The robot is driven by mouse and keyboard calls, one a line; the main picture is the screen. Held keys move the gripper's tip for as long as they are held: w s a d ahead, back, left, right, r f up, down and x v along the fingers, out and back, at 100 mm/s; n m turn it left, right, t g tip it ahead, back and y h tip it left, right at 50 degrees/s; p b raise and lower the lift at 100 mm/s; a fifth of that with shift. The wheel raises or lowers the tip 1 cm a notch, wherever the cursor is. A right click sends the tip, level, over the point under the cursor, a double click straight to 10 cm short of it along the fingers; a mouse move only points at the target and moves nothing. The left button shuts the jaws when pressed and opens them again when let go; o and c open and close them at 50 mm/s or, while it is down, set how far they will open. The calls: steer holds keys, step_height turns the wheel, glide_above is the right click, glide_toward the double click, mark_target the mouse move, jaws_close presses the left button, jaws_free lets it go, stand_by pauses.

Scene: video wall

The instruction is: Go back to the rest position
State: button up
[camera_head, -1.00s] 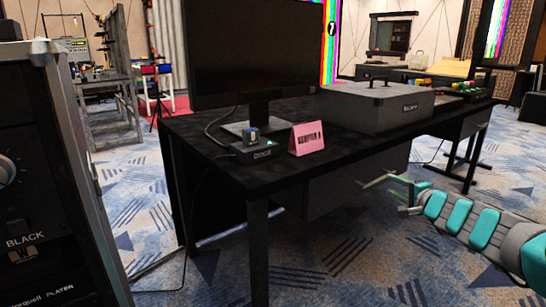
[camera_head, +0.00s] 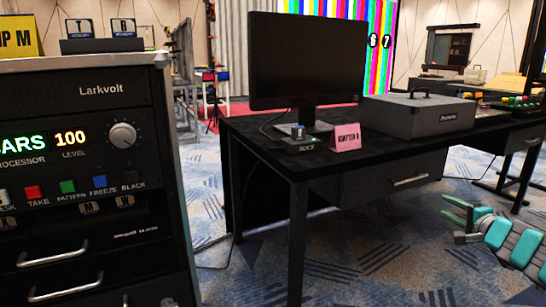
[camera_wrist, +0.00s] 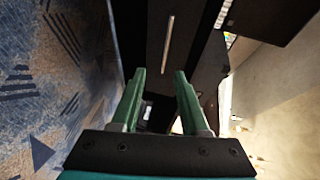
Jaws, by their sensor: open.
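My gripper (camera_head: 459,218) is at the lower right in the head view, in front of the black desk's drawer side and above the carpet. Its two green fingers are apart and nothing is between them. In the wrist view the gripper (camera_wrist: 159,82) is open too. Beyond its fingers are the dark desk front and a long metal drawer handle (camera_wrist: 168,44). My teal and grey arm reaches in from the right edge of the head view.
A black equipment rack (camera_head: 85,185) stands close at left, with lit buttons and a knob. The black desk (camera_head: 285,165) carries a monitor (camera_head: 307,62), a small dock (camera_head: 300,143), a pink sign (camera_head: 346,137) and a grey case (camera_head: 416,115). Patterned carpet (camera_head: 350,260) is open in front.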

steer(key=a+r+n+g+y+p, duration=0.1)
steer(key=a+r+n+y, duration=0.2)
steer(key=a, duration=0.7)
steer(key=a+r+n+g+y, duration=0.1)
steer(key=a+r+n+y, duration=0.2)
steer(key=a, duration=0.7)
steer(key=s+a+f+n+g+y+p, duration=0.15)
steer(key=s+a+n+g, duration=0.3)
steer(key=a, duration=0.55)
steer(key=s+a+f+n+g+y, duration=0.1)
steer(key=s+a+f+n+g, duration=0.3)
steer(key=a, duration=0.7)
steer(key=s+a+f+n+g+h+p, duration=0.1)
steer(key=s+a+f+g+h, duration=0.1)
steer(key=s, duration=0.6)
steer(key=s+a+f+n+g+h+p, duration=0.1)
steer(key=s+a+f+g, duration=0.1)
steer(key=s, duration=0.6)
steer(key=s+d+f+g+h, duration=0.1)
steer(key=s+d, duration=0.3)
steer(key=s, duration=0.4)
steer(key=s+d+f+g+h+p, duration=0.1)
steer(key=s+d+h, duration=0.3)
steer(key=s, duration=0.4)
steer(key=shift+d+f+g+h, duration=0.4)
steer(key=shift+f+g, duration=0.25)
steer(key=shift+f, duration=0.15)
